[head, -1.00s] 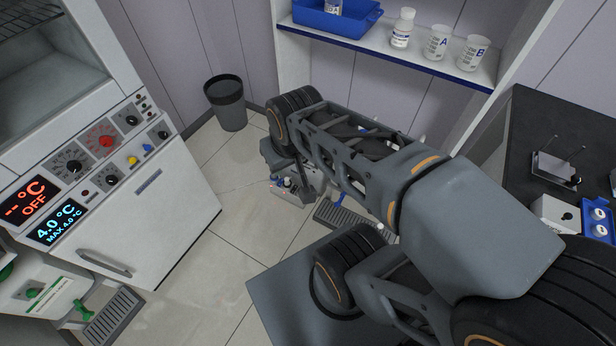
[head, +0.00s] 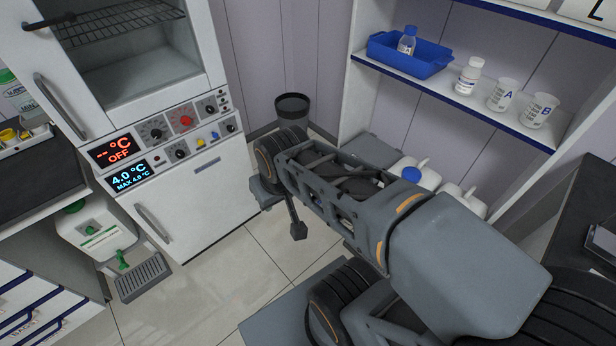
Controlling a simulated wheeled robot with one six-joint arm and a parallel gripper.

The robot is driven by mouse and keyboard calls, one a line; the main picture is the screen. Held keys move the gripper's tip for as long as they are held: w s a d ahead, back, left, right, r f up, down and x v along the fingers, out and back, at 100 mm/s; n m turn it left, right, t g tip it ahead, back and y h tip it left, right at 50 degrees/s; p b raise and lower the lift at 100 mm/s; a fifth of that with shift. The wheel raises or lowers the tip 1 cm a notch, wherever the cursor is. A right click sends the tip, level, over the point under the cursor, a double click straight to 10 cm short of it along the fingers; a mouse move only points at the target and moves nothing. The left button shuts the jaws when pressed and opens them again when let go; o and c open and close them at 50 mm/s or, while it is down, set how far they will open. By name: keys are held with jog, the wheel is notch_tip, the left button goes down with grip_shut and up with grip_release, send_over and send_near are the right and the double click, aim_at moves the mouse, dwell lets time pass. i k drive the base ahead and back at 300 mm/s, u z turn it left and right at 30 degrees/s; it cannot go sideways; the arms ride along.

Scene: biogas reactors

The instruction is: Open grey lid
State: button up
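My arm reaches from the lower right to the middle of the head view. Its wrist hides most of my gripper (head: 297,230); one dark finger-like part hangs below it over the floor. Whether it is open or shut does not show. A flat grey panel (head: 371,150) lies behind my arm, below the shelf; I cannot tell whether it is the grey lid. No other grey lid can be clearly made out. White canisters stand beside the panel, one with a blue cap (head: 411,175), partly hidden by my arm.
A white cabinet (head: 190,195) with temperature displays stands at left, and a dark round bin (head: 292,108) behind my wrist. A white canister with a green tap (head: 95,235) sits lower left. A shelf (head: 460,98) holds a blue tray (head: 410,55), bottle and cups. Floor between is clear.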

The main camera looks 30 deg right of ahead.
aim_at(367, 148)
jog(key=u, duration=0.4)
jog(key=i, duration=0.7)
jog(key=z, duration=0.55)
jog(key=i, duration=0.65)
jog(key=z, duration=0.65)
